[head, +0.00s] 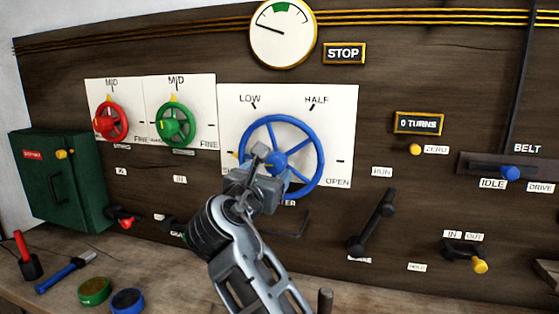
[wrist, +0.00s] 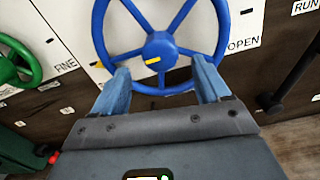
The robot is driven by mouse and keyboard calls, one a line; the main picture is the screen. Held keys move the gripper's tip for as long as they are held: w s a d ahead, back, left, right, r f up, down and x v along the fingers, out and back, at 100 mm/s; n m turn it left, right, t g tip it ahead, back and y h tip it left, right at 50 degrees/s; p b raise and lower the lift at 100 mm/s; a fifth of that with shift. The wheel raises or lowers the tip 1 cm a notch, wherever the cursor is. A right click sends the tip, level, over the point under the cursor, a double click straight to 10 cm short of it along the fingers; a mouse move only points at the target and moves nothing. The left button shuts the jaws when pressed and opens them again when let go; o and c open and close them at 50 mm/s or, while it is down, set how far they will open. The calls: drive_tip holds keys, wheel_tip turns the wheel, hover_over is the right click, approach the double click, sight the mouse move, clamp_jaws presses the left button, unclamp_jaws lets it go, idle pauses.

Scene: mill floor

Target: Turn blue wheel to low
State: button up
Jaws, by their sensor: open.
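The blue wheel (head: 273,118) is mounted on a white plate (head: 340,110) on the dark wooden panel. The plate reads LOW at top left, HALF at top right and OPEN at lower right; a label at lower left is mostly hidden. A yellow pointer (head: 235,154) shows at the wheel's left edge. My gripper (head: 259,158) is open in front of the wheel's hub and lower left part. In the wrist view its two fingers (wrist: 163,82) are apart on either side of the lower rim, below the blue hub (wrist: 158,47). Contact cannot be told.
Red (head: 110,122) and green (head: 176,124) wheels sit to the left. A dark lever (head: 372,225) is at lower right, with a blue-knobbed belt slider (head: 510,172) beyond. A green box (head: 60,180) stands far left. Loose tools and discs lie on the bench.

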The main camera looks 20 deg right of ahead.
sight(273, 167)
drive_tip(key=p+x, duration=0.1)
drive_tip(key=x, duration=0.6)
drive_tip(key=shift+w+d+f, duration=0.1)
drive_tip(key=shift+w+d, duration=0.05)
drive_tip(key=shift+c, duration=0.2)
drive_tip(key=c, duration=1)
drive_tip(key=shift+m, duration=0.4)
drive_tip(key=m+b, duration=0.1)
drive_tip(key=m, duration=0.3)
drive_tip(key=shift+f+m, duration=0.1)
drive_tip(key=shift+m, duration=0.3)
drive_tip(key=m+b, duration=0.2)
drive_tip(key=m, duration=0.2)
drive_tip(key=shift+m+b, duration=0.75)
drive_tip(key=shift+m, duration=0.35)
